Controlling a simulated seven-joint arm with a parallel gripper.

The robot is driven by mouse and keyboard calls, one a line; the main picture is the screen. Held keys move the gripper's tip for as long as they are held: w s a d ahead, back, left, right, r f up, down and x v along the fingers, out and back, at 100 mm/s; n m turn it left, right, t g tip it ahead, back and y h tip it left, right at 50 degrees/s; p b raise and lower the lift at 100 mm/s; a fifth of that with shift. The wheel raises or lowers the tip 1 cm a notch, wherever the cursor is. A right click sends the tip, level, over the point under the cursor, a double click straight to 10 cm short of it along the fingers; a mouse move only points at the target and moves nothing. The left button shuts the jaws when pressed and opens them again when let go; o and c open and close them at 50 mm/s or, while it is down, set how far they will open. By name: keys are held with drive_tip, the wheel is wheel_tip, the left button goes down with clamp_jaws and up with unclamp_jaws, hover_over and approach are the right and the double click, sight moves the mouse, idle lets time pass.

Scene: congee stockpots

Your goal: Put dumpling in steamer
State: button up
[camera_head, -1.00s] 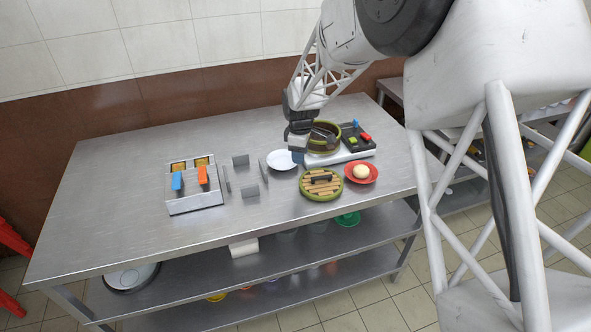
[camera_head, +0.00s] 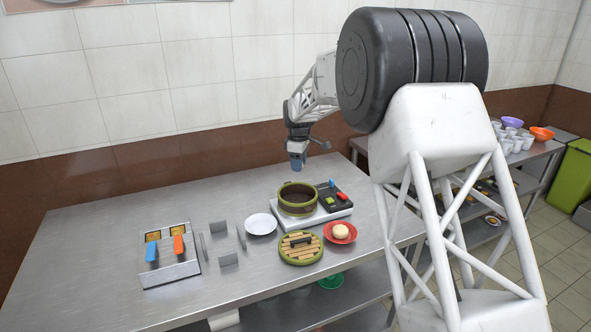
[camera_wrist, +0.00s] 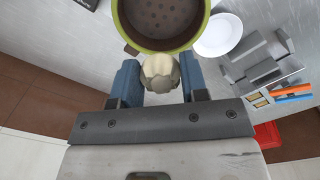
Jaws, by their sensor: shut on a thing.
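My gripper (camera_head: 296,163) is raised above the table, behind the steamer in the head view. In the wrist view, my gripper (camera_wrist: 160,80) has its two blue fingers shut on a pale, round dumpling (camera_wrist: 160,72). The dumpling cannot be made out in the head view. The round steamer (camera_head: 298,210) is open, with a green rim and dark inside. It also shows at the top of the wrist view (camera_wrist: 163,45), just beyond the dumpling, with a perforated floor and nothing seen on it.
The steamer stands on a scale-like base (camera_head: 310,220) with a dark control panel. An empty white plate (camera_head: 260,224) lies left. A two-handled fryer (camera_head: 168,268) stands further left.

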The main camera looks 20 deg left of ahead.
drive_tip(key=shift+f, duration=0.2)
idle(0.3)
drive_tip(key=shift+f, duration=6.85)
drive_tip(key=shift+f, duration=0.45)
drive_tip(key=o, duration=1)
drive_tip(key=c, duration=0.3)
drive_tip(key=shift+r, duration=0.35)
drive_tip(key=shift+r, duration=0.7)
drive_tip(key=shift+r, duration=0.65)
drive_tip(key=shift+r, duration=0.7)
